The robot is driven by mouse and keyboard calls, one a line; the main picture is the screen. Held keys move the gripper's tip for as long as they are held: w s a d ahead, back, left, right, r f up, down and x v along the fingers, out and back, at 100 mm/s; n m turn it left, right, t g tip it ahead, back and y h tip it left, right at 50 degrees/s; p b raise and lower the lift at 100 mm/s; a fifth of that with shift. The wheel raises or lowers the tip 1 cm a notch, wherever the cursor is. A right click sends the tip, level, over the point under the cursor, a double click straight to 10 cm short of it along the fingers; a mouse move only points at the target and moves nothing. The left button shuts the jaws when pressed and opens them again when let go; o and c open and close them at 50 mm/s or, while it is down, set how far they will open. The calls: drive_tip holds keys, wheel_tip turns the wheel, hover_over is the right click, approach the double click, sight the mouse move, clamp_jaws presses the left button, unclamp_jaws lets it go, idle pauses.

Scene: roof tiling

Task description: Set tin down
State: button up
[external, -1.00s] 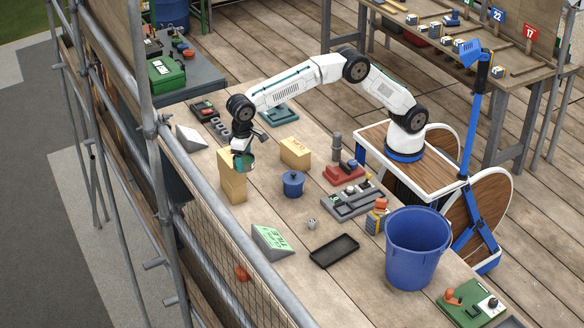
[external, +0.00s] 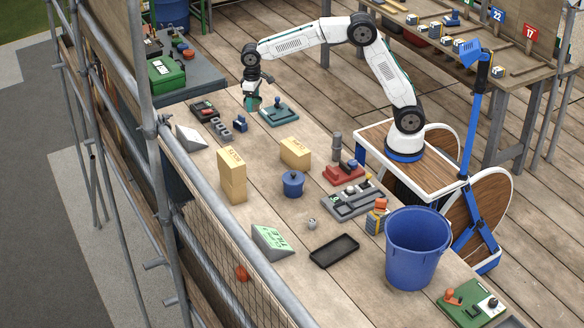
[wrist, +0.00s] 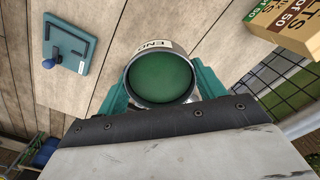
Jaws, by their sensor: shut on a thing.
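My gripper (external: 252,92) is shut on the tin (external: 253,104) near the far end of the long plank table. In the wrist view the tin (wrist: 160,78) has a green round top, a metal rim and a pale label with dark letters. The teal fingers of my gripper (wrist: 164,88) clasp it from both sides. In the external view the tin is just left of a teal square plate (external: 280,114). The wrist view shows this plate (wrist: 70,43) with a blue knob, apart from the tin. I cannot tell how high the tin is above the boards.
A small blue-and-dark object (external: 240,124) and several grey rings (external: 221,127) lie close in front. Scaffold rails and mesh (external: 230,250) border the left side.

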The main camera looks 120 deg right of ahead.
sight(257, 148)
drive_tip(key=shift+s+d+f, duration=0.65)
drive_tip(key=shift+s+f, duration=0.1)
drive_tip(key=shift+s, duration=0.2)
wheel_tip(257, 148, down, 20)
drive_tip(key=shift+w+r, duration=0.15)
drive_tip(key=shift+r, duration=0.05)
drive_tip(key=shift+f, duration=0.15)
drive_tip(key=o, duration=1.3)
